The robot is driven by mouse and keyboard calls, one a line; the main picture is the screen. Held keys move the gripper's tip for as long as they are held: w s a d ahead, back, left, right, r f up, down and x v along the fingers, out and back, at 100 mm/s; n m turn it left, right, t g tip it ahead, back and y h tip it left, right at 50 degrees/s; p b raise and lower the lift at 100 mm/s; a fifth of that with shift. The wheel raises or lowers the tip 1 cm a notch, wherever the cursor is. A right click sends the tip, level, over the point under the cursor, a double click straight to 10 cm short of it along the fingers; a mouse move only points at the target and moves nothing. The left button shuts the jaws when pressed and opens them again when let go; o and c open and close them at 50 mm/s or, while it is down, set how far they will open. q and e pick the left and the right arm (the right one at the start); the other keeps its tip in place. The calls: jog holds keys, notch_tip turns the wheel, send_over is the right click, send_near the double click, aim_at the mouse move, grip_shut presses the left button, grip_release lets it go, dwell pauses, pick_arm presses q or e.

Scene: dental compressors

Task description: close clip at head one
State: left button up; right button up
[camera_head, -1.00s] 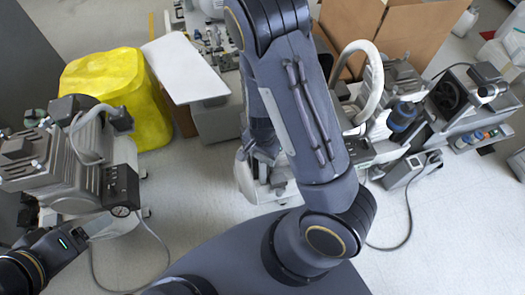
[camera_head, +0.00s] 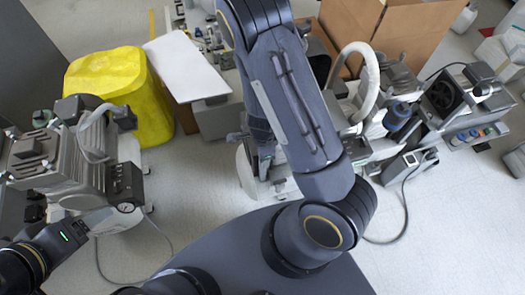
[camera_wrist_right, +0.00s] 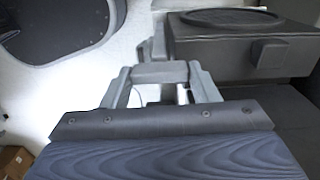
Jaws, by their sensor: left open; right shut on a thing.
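A grey compressor unit (camera_head: 75,165) with a ribbed body and pale hose stands at the left of the head view. My left gripper (camera_head: 80,227) is low at its front; its fingers are hard to make out against the unit. My right arm crosses the middle of the head view and mostly hides my right gripper. In the right wrist view my right gripper (camera_wrist_right: 160,85) is shut on a grey bar-like piece (camera_wrist_right: 160,72), which may be the clip. Beside it is a dark box-shaped housing (camera_wrist_right: 240,45) with a round top. Whether the clip is closed cannot be told.
A yellow covered bin (camera_head: 120,90) and a white board (camera_head: 186,66) stand at the back left. A cardboard box (camera_head: 415,35) is at the back right. More compressor equipment (camera_head: 450,95) stands at right, with a cable on the floor. Pale floor (camera_head: 190,200) lies open at centre left.

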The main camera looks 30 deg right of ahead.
dwell(0.3)
jog(key=o, duration=1)
notch_tip(320, 180, up, 7)
jog(key=p, duration=0.3)
jog(key=shift+r, duration=0.4)
